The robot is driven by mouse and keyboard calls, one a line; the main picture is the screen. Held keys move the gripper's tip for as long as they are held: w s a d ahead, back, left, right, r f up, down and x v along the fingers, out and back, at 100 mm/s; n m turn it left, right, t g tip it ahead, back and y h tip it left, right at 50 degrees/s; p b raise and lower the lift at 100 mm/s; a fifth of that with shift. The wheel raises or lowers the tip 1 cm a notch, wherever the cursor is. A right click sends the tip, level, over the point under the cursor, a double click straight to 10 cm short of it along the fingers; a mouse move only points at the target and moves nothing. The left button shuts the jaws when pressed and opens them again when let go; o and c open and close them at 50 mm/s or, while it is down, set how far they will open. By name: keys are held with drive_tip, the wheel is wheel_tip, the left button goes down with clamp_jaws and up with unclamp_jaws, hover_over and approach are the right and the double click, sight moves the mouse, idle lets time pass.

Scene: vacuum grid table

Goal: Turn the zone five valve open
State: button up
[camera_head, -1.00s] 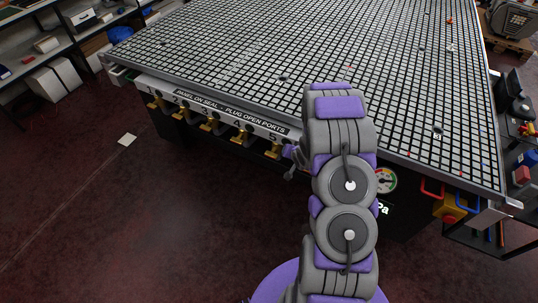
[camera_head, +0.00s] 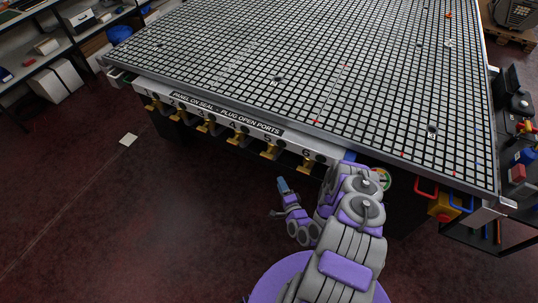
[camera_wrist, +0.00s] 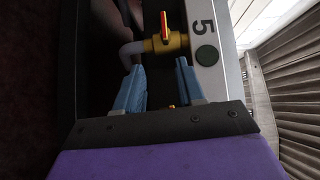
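The zone five valve (camera_wrist: 165,42) shows in the wrist view beside a black number 5 on a pale panel. It has a yellow body on a grey pipe and a red and yellow handle (camera_wrist: 164,24) lying crosswise to the pipe. In the head view this valve (camera_head: 270,151) hangs under the table's front edge. My gripper (camera_head: 283,184) is below and in front of it, apart from the table. In the wrist view my gripper (camera_wrist: 160,84) has its two blue fingers apart, with the valve beyond the tips. I see nothing held between them.
Other yellow valves hang along the edge, with the zone six valve (camera_head: 308,161) just right. The grid table (camera_head: 300,60) is above.

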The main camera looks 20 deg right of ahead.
drive_tip(key=a, duration=0.1)
drive_tip(key=b, duration=0.2)
approach(267, 155)
drive_tip(key=w, duration=0.5)
drive_tip(key=shift+m, duration=0.3)
drive_tip(key=w, duration=0.3)
drive_tip(key=w+d+f, duration=0.1)
drive_tip(key=shift+w+d+f, duration=0.1)
drive_tip(key=shift+w, duration=0.35)
drive_tip(key=shift+w+a, duration=0.15)
drive_tip(key=shift+a, duration=0.15)
drive_tip(key=shift+d, duration=0.2)
clamp_jaws()
